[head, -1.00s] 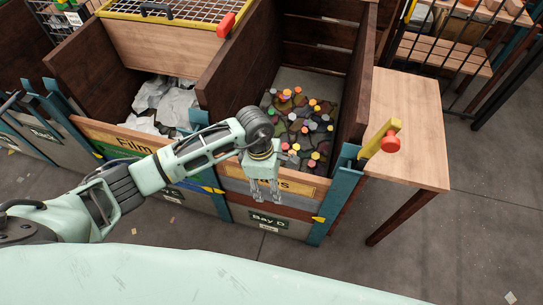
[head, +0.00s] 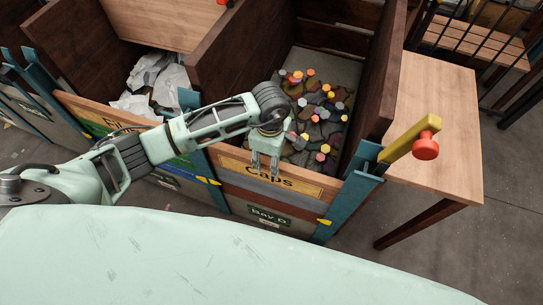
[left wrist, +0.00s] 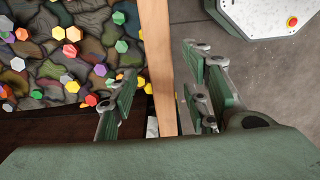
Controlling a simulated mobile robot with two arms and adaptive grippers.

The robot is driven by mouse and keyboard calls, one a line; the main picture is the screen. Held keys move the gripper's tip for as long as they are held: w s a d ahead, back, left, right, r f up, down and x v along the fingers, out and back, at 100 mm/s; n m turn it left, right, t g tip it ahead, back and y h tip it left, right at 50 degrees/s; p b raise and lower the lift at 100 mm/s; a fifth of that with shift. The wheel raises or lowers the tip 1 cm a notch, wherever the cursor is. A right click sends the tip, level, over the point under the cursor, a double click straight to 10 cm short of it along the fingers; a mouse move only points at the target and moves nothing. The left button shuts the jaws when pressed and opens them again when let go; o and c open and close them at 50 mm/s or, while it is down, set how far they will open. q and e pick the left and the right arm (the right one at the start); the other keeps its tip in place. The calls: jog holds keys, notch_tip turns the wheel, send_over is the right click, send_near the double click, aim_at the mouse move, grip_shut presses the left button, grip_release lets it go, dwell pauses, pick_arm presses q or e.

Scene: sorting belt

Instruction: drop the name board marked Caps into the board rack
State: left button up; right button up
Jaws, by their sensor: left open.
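The name board marked Caps (head: 312,187) stands upright as the top board on the front of Bay D, between teal posts. It is wooden with a yellow label. My left gripper (head: 265,168) is open above the middle of the board and hides part of its upper edge. In the left wrist view, the board's top edge (left wrist: 159,60) runs between the open fingers of my left gripper (left wrist: 160,75), apart from both. I cannot tell which structure is the board rack. My right gripper is not in view.
Loose coloured caps (head: 315,105) lie in the bay behind the board. A wooden table (head: 440,120) stands right of the bay. The neighbouring Film bay holds white crumpled film (head: 172,75).

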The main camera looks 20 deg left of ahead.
aim_at(270, 170)
pick_arm(q)
notch_tip(270, 170, down, 7)
jog(key=shift+s+f, duration=0.1)
jog(key=shift+f, duration=0.05)
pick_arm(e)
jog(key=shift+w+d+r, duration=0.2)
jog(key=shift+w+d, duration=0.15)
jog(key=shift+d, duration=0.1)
pick_arm(q)
jog(key=shift+c, duration=0.4)
grip_shut()
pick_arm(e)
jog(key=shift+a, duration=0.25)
pick_arm(q)
jog(key=c, duration=0.5)
grip_release()
grip_shut()
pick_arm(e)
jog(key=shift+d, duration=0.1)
